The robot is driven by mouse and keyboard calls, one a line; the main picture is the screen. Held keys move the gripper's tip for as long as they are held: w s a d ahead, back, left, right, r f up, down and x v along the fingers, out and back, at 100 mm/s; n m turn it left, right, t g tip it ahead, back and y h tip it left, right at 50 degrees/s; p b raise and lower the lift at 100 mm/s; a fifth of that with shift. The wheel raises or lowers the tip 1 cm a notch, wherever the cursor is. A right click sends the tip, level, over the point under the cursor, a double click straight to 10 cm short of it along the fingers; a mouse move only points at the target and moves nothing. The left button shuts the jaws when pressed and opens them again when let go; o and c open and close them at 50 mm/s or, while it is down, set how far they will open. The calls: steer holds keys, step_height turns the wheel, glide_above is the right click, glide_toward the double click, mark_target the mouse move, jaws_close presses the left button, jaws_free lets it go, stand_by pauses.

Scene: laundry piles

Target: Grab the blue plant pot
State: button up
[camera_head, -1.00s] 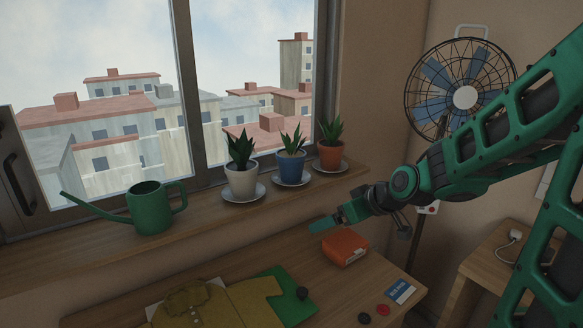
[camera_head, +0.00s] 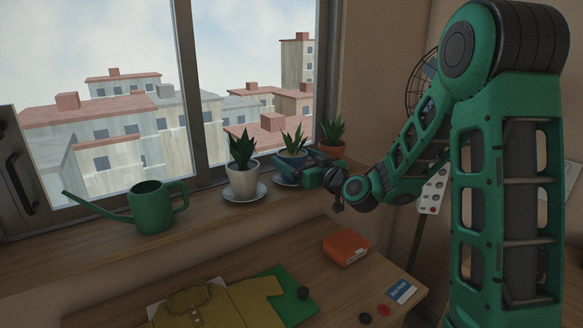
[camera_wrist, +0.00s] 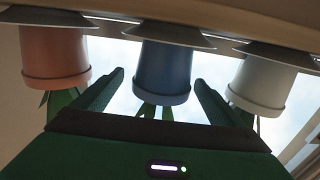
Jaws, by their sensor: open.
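The blue plant pot (camera_head: 292,155) stands on a saucer on the windowsill with a green plant in it, in the middle of three pots. My gripper (camera_head: 287,168) is in front of it in the head view and hides much of its body. In the wrist view, which is upside down, the blue pot (camera_wrist: 163,72) is centred between the two open fingers of my gripper (camera_wrist: 160,84). The fingertips reach to either side of the pot in that picture. I cannot tell whether they touch it.
The white pot (camera_head: 242,182) and the terracotta pot (camera_head: 333,149) stand close on either side. A green watering can (camera_head: 151,208) is at the sill's left. Below, the table holds an orange box (camera_head: 345,247) and a yellow shirt (camera_head: 205,306).

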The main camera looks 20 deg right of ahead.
mark_target(285, 152)
steer(key=shift+x, duration=2.95)
steer(key=shift+a+r, duration=0.1)
steer(key=shift+a, duration=0.05)
steer(key=c, duration=1.4)
